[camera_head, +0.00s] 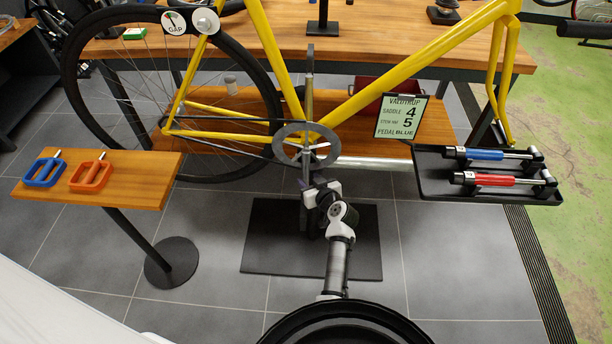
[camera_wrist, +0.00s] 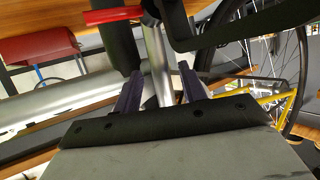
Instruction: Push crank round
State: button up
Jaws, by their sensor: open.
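The yellow bicycle frame (camera_head: 255,50) is held up on a stand. Its toothed chainring and crank (camera_head: 308,145) are near the middle of the head view. My gripper (camera_head: 318,188) is low, just below the chainring, and partly hides what is behind it. In the wrist view my gripper (camera_wrist: 160,72) is open, with a dark finger on each side of a silver bar (camera_wrist: 157,55). The bar looks like the crank arm; whether either finger touches it I cannot tell.
A side shelf (camera_head: 130,190) holds a blue pedal (camera_head: 44,172) and an orange pedal (camera_head: 90,175). A black tray (camera_head: 435,180) at right holds blue (camera_head: 480,154) and red (camera_head: 485,178) tools. A sign (camera_head: 402,117) hangs by the frame. The rear wheel (camera_head: 75,110) is at left.

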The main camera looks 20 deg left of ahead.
aim_at(307, 179)
jog(key=shift+x, duration=1.65)
grip_shut()
